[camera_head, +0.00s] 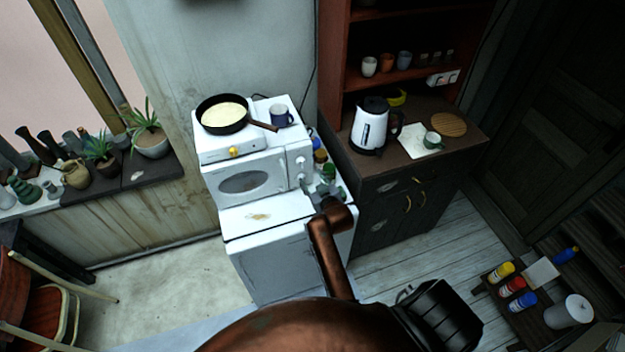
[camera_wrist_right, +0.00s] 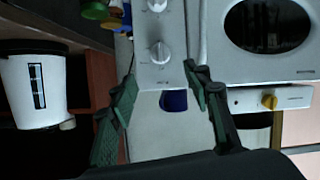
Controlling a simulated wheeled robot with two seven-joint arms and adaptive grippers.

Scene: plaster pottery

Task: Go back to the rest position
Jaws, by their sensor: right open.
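My right gripper (camera_head: 325,187) is at the right front edge of the white microwave (camera_head: 247,177), in front of its knobs. In the right wrist view, my right gripper (camera_wrist_right: 162,90) has its two green-grey fingers spread apart with nothing held between them. The microwave's knob panel (camera_wrist_right: 160,30) shows beyond the fingers. A dark blue mug (camera_wrist_right: 174,101) appears in the gap between them, farther back. My left gripper is not in view.
A black pan (camera_head: 222,115) sits on the hotplate above the microwave. Small jars (camera_head: 328,171) stand close beside my right gripper. A white kettle (camera_head: 370,127), a green cup (camera_head: 432,140) and a round wooden board (camera_head: 449,124) are on the dark cabinet. The floor (camera_head: 440,235) in front of the cabinet is clear.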

